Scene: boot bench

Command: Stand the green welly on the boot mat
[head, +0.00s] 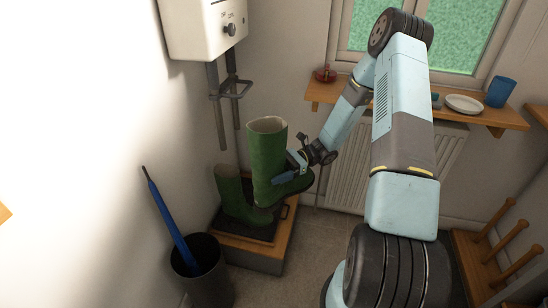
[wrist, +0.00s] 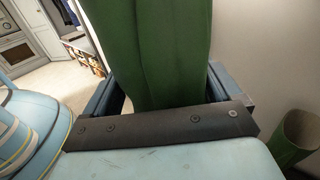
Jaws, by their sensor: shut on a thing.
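A green welly (head: 267,160) is upright in my gripper (head: 291,171), its cream-lined opening at the top and its toe to the right. My gripper is shut on its shaft above the foot, and the shaft also shows between the jaws in the wrist view (wrist: 155,50). A second green welly (head: 232,192) stands on the dark boot mat (head: 247,234), behind and left of the held one. The mat lies on a low wooden bench. The held welly appears above the mat; I cannot tell how large the gap is. It hides part of the mat.
A dark bin (head: 213,285) with a blue umbrella (head: 170,218) stands at the front left. Grey pipes (head: 216,105) run down behind the wellies from a white boiler (head: 205,25). A radiator (head: 345,178) is behind my arm. A peg rack (head: 490,262) is at the right.

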